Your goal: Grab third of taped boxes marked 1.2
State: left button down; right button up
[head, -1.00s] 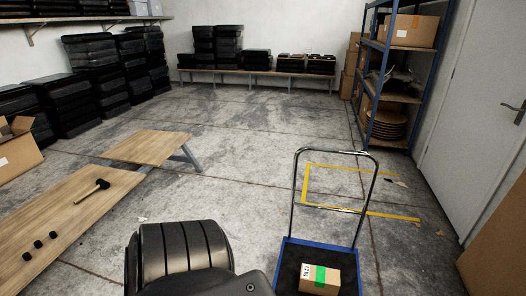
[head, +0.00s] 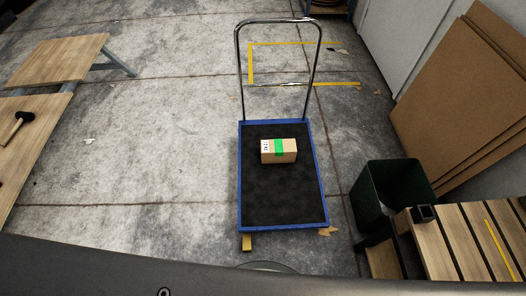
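A small brown cardboard box (head: 288,150) with a band of green tape and a white printed label lies on the black deck of a blue-edged platform trolley (head: 262,205). The print on the label is too small to read. It is the only box on the trolley. Neither of my grippers shows in the head view. A dark part of my own body fills the bottom edge.
The trolley's metal handle (head: 238,70) rises at its far end. A dark green bin (head: 366,190) and a slatted wooden bench (head: 450,250) stand at the right. Cardboard sheets (head: 460,105) lean on the wall. Wooden tables (head: 55,60) are at left. Floor left of the trolley is clear.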

aim_at(276, 150)
jog(key=u, duration=3.15)
jog(key=i, duration=1.95)
jog(key=z, duration=3.1)
jog(key=i, duration=1.75)
